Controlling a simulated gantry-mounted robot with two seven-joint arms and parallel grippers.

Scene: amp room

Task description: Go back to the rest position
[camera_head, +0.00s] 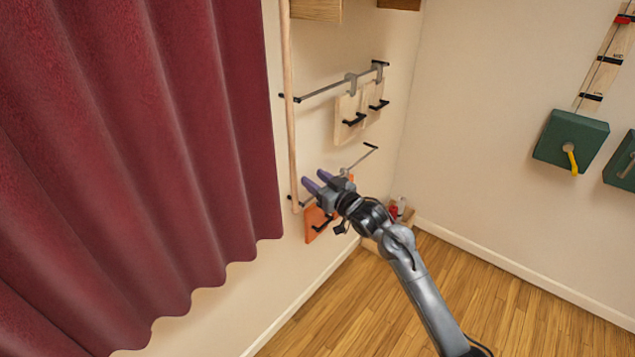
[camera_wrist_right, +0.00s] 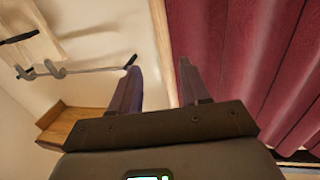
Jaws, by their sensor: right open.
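My right gripper (camera_head: 316,181) is in the head view, near the wall beside the red curtain's right edge. Its two purple fingers point up and left. In the right wrist view the fingers of the right gripper (camera_wrist_right: 160,80) stand apart with nothing between them, so it is open and empty. My right arm reaches in from the lower right. My left gripper is in neither view.
A red curtain (camera_head: 130,150) fills the left side. A wooden pole (camera_head: 291,110) runs down the wall, with a metal rail (camera_head: 330,86) beside it. An orange panel (camera_head: 316,222) is partly hidden by my gripper. Green boxes (camera_head: 570,138) hang right. Wooden floor (camera_head: 520,300) is open.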

